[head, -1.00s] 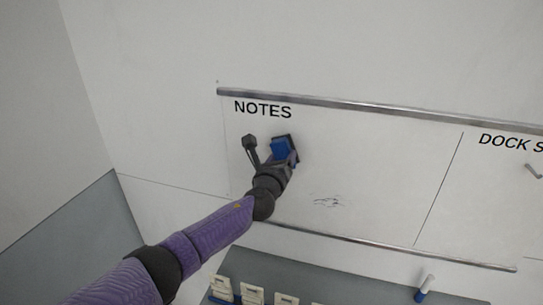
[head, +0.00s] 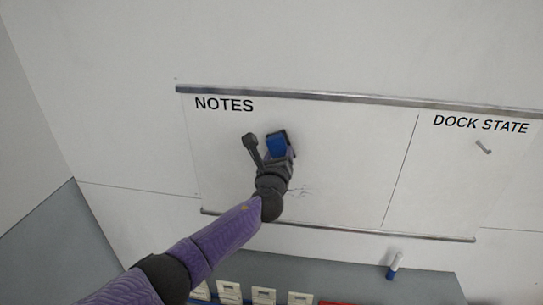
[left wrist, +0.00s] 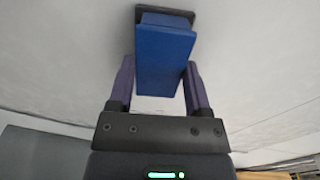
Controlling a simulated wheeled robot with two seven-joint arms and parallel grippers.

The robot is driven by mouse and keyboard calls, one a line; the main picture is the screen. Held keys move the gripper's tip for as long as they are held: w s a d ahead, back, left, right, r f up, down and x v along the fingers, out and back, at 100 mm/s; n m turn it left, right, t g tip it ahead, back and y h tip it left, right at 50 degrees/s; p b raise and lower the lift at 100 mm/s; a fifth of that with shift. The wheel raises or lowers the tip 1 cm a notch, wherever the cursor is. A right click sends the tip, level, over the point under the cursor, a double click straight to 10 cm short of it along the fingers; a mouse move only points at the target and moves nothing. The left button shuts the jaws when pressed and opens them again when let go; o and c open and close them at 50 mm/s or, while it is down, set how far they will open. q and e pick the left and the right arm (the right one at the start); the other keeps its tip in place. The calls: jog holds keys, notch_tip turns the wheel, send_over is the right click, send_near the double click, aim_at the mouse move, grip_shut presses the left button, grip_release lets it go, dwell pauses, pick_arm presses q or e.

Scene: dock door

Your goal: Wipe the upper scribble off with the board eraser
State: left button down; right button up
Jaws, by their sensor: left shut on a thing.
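The board eraser is a blue block (head: 277,146) with a dark pad, in front of the NOTES panel of the whiteboard (head: 345,150). My left gripper (head: 280,158) is shut on it. In the left wrist view the eraser (left wrist: 165,58) stands between the two fingers of my left gripper (left wrist: 163,85), its dark pad against or very near the board; I cannot tell contact for sure. A faint grey scribble (head: 300,192) shows low on the NOTES panel, just right of my left wrist. No other scribble is visible; my gripper and arm hide part of the panel. My right gripper is not in view.
Metal rails run along the board's top (head: 330,97) and bottom (head: 370,232). Below, a white-and-blue marker (head: 394,266) and several pale items (head: 264,296) stand by a grey surface.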

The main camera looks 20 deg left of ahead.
pick_arm(q)
jog(key=d, duration=0.3)
jog(key=shift+w, duration=0.35)
jog(key=shift+w+d+b, duration=0.1)
jog(key=shift+d+b, duration=0.05)
jog(key=shift+b, duration=0.2)
jog(key=a, duration=0.1)
jog(key=s+a+p, duration=0.1)
jog(key=a, duration=0.1)
jog(key=shift+a+r, duration=0.1)
jog(key=shift+a, duration=0.05)
jog(key=shift+s+a+p, duration=0.15)
jog(key=shift+s+a, duration=0.05)
jog(key=shift+a, duration=0.65)
jog(key=shift+s+a+p, duration=0.15)
jog(key=shift+a, duration=0.7)
jog(key=shift+s+a, duration=0.1)
jog(key=shift+a, duration=0.4)
jog(key=a, duration=0.2)
jog(key=s+a, duration=0.1)
jog(key=a, duration=0.3)
jog(key=shift+s+a+b, duration=0.35)
jog(key=shift+a, duration=0.05)
jog(key=shift+d, duration=0.1)
